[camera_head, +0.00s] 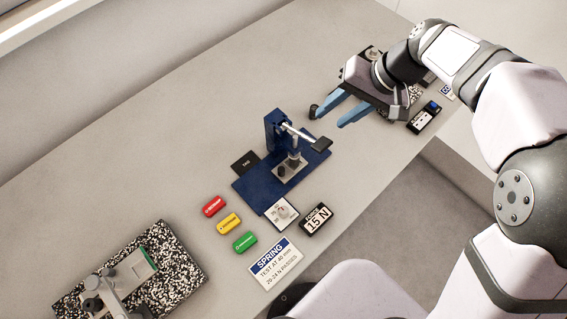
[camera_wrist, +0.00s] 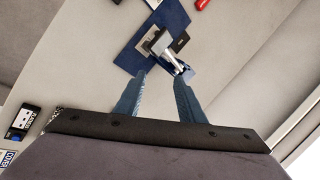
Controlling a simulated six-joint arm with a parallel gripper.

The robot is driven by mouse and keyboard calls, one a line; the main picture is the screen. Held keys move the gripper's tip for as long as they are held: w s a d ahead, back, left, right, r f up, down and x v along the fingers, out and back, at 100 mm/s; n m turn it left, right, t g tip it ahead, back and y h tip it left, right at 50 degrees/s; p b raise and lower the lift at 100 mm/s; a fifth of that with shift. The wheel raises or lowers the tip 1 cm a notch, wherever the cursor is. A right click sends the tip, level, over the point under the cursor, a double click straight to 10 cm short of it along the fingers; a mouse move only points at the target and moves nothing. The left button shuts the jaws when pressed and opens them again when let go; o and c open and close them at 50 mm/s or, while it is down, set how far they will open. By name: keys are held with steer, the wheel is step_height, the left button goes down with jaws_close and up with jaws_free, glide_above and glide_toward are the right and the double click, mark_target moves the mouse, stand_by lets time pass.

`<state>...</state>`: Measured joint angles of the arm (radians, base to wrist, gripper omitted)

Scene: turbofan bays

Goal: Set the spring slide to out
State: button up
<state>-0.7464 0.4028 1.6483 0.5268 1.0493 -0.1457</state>
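The spring tester (camera_head: 262,190) is a blue base with an upright blue post, a silver lever with a dark handle (camera_head: 321,143), and a grey plate (camera_head: 289,170) with a small dark knob. Which part is the spring slide is not clear, and its setting is too small to read. My gripper (camera_head: 330,119) is open, with two blue fingers above and behind the tester, to the right of its post. In the wrist view my gripper (camera_wrist: 159,82) is open and empty, and the tester's blue base (camera_wrist: 130,57) lies beyond the fingertips, apart from them.
Red (camera_head: 214,206), yellow (camera_head: 229,222) and green (camera_head: 245,241) tags lie left of a 15 N display (camera_head: 318,219). A spring sign (camera_head: 274,263) lies in front. A dark TARE pad (camera_head: 245,162) adjoins the base. A speckled plate (camera_head: 185,270) bears another fixture. The back left bench is clear.

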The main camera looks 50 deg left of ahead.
steer(key=s+a+n, duration=0.2)
steer(key=s+a, duration=0.2)
steer(key=a, duration=0.2)
steer(key=n+t+h+b, duration=0.4)
steer(key=n+b, duration=0.5)
steer(key=n, duration=2)
glide_above(281, 169)
step_height(281, 169, down, 10)
steer(key=g, duration=0.1)
steer(key=shift+f+h, duration=0.2)
steer(key=shift+h, duration=0.1)
steer(key=shift+f, duration=0.1)
step_height(281, 169, down, 12)
steer(key=p, duration=0.3)
